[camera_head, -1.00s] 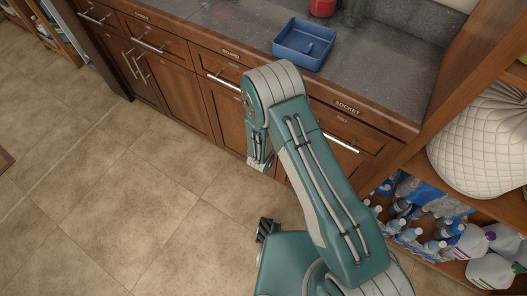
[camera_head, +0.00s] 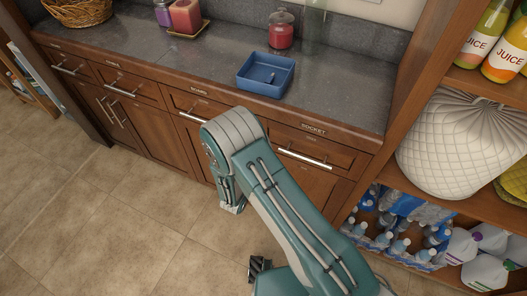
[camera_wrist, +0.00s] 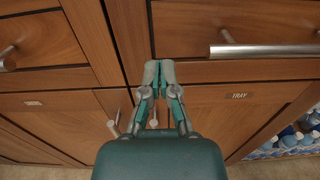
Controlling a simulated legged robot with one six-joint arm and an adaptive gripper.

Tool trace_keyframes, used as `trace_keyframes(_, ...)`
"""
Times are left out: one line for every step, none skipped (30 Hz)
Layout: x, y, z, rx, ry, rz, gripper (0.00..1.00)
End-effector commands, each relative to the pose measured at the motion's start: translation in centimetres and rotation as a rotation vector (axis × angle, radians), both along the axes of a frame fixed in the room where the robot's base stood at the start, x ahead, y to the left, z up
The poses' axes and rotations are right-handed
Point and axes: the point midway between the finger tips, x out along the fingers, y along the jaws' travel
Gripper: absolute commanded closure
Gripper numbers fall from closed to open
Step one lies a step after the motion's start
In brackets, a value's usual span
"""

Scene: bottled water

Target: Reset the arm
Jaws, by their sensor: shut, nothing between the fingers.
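My arm (camera_head: 275,190), green and grey, is bent at the elbow in the head view, its forearm hanging down in front of the wooden cabinets. In the wrist view my gripper (camera_wrist: 159,72) points at the cabinet fronts, its two fingertips together and nothing between them. It is apart from the metal drawer handle (camera_wrist: 262,50) to its right. In the head view the fingertips are too small to make out.
The counter (camera_head: 190,62) holds a blue tray (camera_head: 262,90) and a red jar (camera_head: 281,36). A shelf unit at the right holds a white ribbed object (camera_head: 462,148), juice bottles (camera_head: 486,32) and water bottles (camera_head: 400,248). The tiled floor (camera_head: 120,225) at left is clear.

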Motion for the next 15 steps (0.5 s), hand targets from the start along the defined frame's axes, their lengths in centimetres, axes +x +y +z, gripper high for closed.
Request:
trace_keyframes(-1.0,0.6,0.0,-0.003,0.001,0.006,1.0)
trace_keyframes(-1.6,0.8,0.0,-0.004,0.001,0.005,1.0)
trace_keyframes(-2.3,1.1,-0.1,-0.003,0.002,0.007,1.0)
trace_keyframes(-2.9,1.3,-0.1,-0.003,0.002,0.006,1.0)
trace_keyframes(-3.5,1.5,-0.1,-0.002,0.002,0.008,1.0)
trace_keyframes(-4.2,1.8,-0.1,-0.003,0.002,0.007,1.0)
trace_keyframes(-4.8,2.0,-0.1,-0.004,0.003,0.008,1.0)
trace_keyframes(-5.3,2.2,-0.1,-0.004,0.003,0.006,1.0)
trace_keyframes(-6.0,2.4,-0.1,-0.004,0.001,0.008,1.0)
trace_keyframes(-6.4,2.5,0.0,-0.003,0.001,0.006,1.0)
trace_keyframes(-6.9,2.6,0.0,-0.002,0.002,0.006,1.0)
trace_keyframes(-7.3,2.7,0.0,-0.002,0.002,0.006,1.0)
trace_keyframes(-7.6,2.8,0.0,-0.002,0.002,0.004,1.0)
trace_keyframes(-7.8,2.8,0.0,-0.002,0.002,0.004,1.0)
trace_keyframes(-8.1,2.9,0.0,-0.001,0.001,0.004,1.0)
